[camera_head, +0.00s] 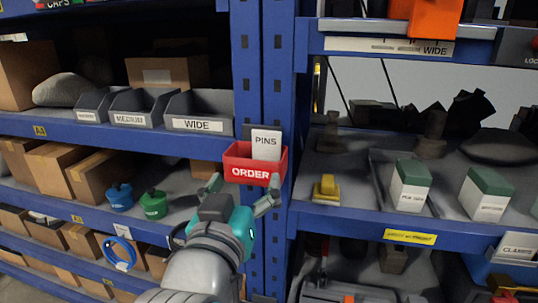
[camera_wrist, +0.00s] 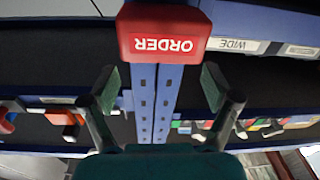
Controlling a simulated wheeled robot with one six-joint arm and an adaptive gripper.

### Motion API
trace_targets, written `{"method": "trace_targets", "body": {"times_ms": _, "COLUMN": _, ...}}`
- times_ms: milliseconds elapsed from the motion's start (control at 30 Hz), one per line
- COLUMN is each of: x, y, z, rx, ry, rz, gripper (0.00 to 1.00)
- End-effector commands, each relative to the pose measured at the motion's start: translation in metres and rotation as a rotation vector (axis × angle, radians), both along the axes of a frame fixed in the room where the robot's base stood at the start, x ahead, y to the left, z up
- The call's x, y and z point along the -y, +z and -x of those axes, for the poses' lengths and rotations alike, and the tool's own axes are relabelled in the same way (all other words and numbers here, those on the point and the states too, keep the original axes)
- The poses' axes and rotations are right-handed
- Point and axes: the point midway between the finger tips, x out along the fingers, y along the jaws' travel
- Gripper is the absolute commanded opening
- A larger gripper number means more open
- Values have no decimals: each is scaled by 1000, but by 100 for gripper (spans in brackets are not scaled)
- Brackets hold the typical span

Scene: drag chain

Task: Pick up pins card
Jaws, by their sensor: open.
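The pins card (camera_head: 266,144) is a white upright card lettered PINS. It stands in the red order box (camera_head: 254,163), which is fixed at the blue shelf post in the head view, with the card's lower part hidden by the box front. In the wrist view the order box (camera_wrist: 166,32) shows upside down at the top, and I cannot make out the card there. My gripper (camera_head: 243,187) is open and empty, just below and in front of the box. Its spread fingers also show in the wrist view (camera_wrist: 158,85), apart from the box.
Grey bins labelled MEDIUM (camera_head: 143,108) and WIDE (camera_head: 198,125) stand left of the post. Blue (camera_head: 121,197) and green (camera_head: 154,204) canisters sit on the shelf below. Right are a yellow block (camera_head: 327,189) and green-topped boxes (camera_head: 410,186). Blue shelf edges flank the post.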

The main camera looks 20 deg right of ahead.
Motion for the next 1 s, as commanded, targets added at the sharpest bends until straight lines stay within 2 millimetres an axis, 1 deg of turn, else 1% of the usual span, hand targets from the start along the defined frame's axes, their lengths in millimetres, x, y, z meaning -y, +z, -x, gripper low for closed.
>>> {"method": "trace_targets", "body": {"times_ms": 33, "x": -1, "y": 12, "z": 3, "rx": 12, "ry": -10, "rz": -32, "gripper": 88}}
{"method": "trace_targets", "body": {"times_ms": 100, "x": -1, "y": 21, "z": 8, "rx": 16, "ry": -27, "rz": -69, "gripper": 88}}
{"method": "trace_targets", "body": {"times_ms": 200, "x": 0, "y": 30, "z": 13, "rx": 21, "ry": -43, "rz": -105, "gripper": 88}}
{"method": "trace_targets", "body": {"times_ms": 333, "x": 2, "y": 33, "z": 12, "rx": 21, "ry": -51, "rz": -122, "gripper": 88}}
{"method": "trace_targets", "body": {"times_ms": 633, "x": 26, "y": 33, "z": -19, "rx": 22, "ry": -54, "rz": -122, "gripper": 88}}
{"method": "trace_targets", "body": {"times_ms": 867, "x": 34, "y": 33, "z": -31, "rx": 22, "ry": -53, "rz": -122, "gripper": 88}}
{"method": "trace_targets", "body": {"times_ms": 1000, "x": 44, "y": 33, "z": -44, "rx": 22, "ry": -55, "rz": -121, "gripper": 88}}
